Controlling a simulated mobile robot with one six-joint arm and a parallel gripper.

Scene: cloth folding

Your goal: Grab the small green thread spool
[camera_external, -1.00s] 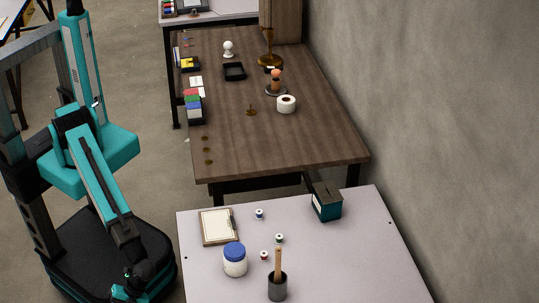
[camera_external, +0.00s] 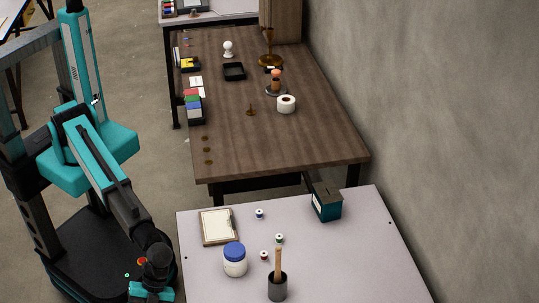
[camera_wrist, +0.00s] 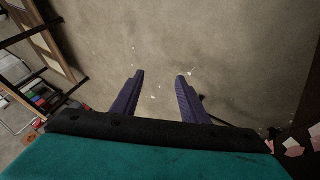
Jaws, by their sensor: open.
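The small green thread spool (camera_external: 279,238) stands on the light table (camera_external: 350,255), right of the white jar with a blue lid (camera_external: 235,259) and behind the dark cup. A blue spool (camera_external: 259,213) and a red spool (camera_external: 263,255) stand near it. In the external view my arm's end is at the bottom left, beside the table's left edge and well away from the spools; its fingers cannot be made out there. In the wrist view my gripper (camera_wrist: 160,82) is open and empty, its two purple fingers apart over bare floor. No spool shows in the wrist view.
A dark cup (camera_external: 277,287) with a wooden handle stands in front of the green spool. A clipboard (camera_external: 218,226) lies at the back left, and a dark green box (camera_external: 326,203) stands at the back right. The table's right side is clear.

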